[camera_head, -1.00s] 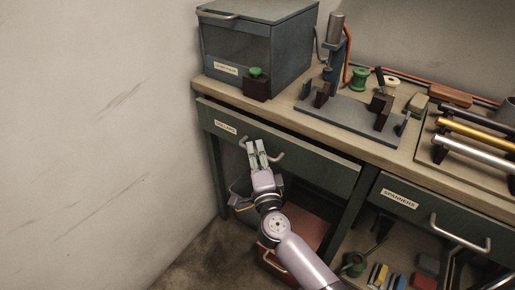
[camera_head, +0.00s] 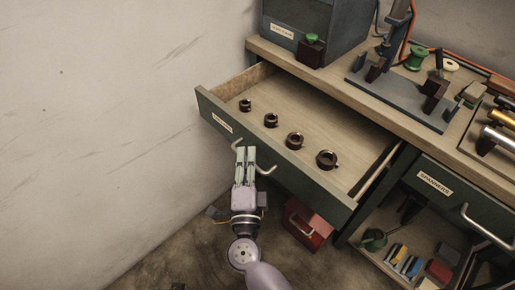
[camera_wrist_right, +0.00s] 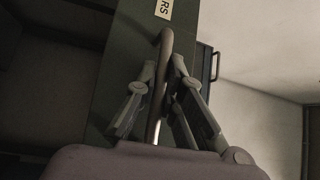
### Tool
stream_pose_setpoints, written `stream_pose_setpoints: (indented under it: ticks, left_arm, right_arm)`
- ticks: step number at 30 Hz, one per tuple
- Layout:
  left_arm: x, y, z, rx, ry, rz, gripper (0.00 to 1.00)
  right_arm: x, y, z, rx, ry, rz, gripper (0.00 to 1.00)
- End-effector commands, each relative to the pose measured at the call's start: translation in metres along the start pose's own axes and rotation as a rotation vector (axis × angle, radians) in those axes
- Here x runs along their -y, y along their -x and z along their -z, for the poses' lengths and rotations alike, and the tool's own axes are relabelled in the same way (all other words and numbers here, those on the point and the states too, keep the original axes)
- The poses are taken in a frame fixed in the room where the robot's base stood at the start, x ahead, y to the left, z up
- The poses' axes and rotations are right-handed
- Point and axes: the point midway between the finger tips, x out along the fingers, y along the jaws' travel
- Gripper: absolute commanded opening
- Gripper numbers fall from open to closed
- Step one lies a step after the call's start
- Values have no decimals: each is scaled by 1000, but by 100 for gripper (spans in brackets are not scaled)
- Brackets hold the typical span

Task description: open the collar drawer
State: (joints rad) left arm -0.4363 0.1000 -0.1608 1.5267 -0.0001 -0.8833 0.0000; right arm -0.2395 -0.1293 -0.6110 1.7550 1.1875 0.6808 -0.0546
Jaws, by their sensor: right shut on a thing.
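The collar drawer (camera_head: 290,166) is pulled well out of the bench in the head view. Its green front carries a label and a curved metal handle (camera_head: 265,170). Several dark collars stand in a row on its wooden floor, one of them near the right (camera_head: 327,160). My right gripper (camera_head: 245,152) is shut on the handle in front of the drawer. In the right wrist view the handle bar (camera_wrist_right: 160,85) runs between the gripper's two fingers (camera_wrist_right: 160,100). The middle of the handle is hidden by the fingers. My left gripper is not in view.
A spanner drawer (camera_head: 437,185) is shut at the right, above a shelf with coloured boxes (camera_head: 405,262). A red toolbox (camera_head: 305,222) stands below the open drawer. A dark cabinet (camera_head: 315,30) and a fixture (camera_head: 400,95) are on the bench. A bare wall is at left.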

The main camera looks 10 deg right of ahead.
Motion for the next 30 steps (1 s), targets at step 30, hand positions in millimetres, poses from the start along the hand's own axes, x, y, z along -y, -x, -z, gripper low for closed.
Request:
stream_pose_setpoints:
  ticks: [30]
  left_arm:
    - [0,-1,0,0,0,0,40]
  right_arm:
    - [0,4,-4,0,1,-1,30]
